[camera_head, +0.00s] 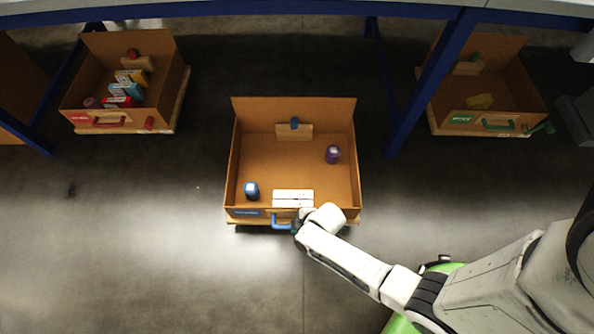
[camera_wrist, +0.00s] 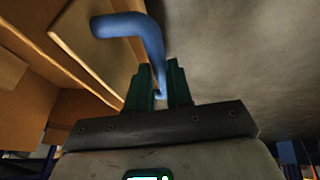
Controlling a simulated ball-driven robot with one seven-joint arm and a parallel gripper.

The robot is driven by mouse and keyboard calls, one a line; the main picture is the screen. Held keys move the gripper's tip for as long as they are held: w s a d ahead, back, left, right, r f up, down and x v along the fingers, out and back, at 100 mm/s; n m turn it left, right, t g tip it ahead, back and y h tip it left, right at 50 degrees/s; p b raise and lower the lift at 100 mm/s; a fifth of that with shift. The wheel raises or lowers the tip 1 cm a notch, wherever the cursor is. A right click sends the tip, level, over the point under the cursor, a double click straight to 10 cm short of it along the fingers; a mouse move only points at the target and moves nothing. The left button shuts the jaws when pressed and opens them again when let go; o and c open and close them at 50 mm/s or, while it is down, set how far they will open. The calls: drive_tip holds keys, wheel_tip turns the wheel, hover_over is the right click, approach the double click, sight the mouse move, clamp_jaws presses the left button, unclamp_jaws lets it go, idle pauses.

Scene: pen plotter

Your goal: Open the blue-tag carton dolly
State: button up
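The blue-tag carton dolly (camera_head: 262,150) stands on the floor in the middle of the head view, out in front of the table. It is an open-topped cardboard carton on a wooden base, with a blue tag (camera_head: 247,212) and a blue handle (camera_head: 280,222) on its near side. My gripper (camera_head: 297,227) is at the right end of this handle. In the wrist view, the blue handle (camera_wrist: 135,27) bends down between my gripper's dark green fingers (camera_wrist: 163,85). The fingers are close together, one on each side of the handle, and their contact is partly hidden.
Inside the carton are a blue item (camera_head: 251,190), a purple item (camera_head: 333,154) and white boxes (camera_head: 292,194). A red-tag carton (camera_head: 85,88) stands left and a green-tag carton (camera_head: 515,85) right. A blue table leg (camera_head: 425,90) stands between. Floor at left front is clear.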

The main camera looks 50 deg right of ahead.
drive_tip(key=o, duration=0.4)
drive_tip(key=p+v, duration=0.5)
drive_tip(key=v, duration=0.5)
drive_tip(key=shift+s+r, duration=0.2)
drive_tip(key=shift+r, duration=0.15)
drive_tip(key=s+d+r+m+g+p, duration=0.1)
drive_tip(key=r+m+p, duration=0.2)
drive_tip(key=r, duration=1.1)
drive_tip(key=s+d+r+m+g+h+p, duration=0.1)
drive_tip(key=s+r+m+p, duration=0.1)
drive_tip(key=r+p, duration=0.8)
drive_tip(key=s+d+r+m+g+p, duration=0.1)
drive_tip(key=r+m+p, duration=0.2)
drive_tip(key=r, duration=1.7)
drive_tip(key=p, duration=0.4)
drive_tip(key=shift+s+d+m+g, duration=0.25)
drive_tip(key=shift+s+m+g, duration=0.05)
drive_tip(key=shift+s+g, duration=0.1)
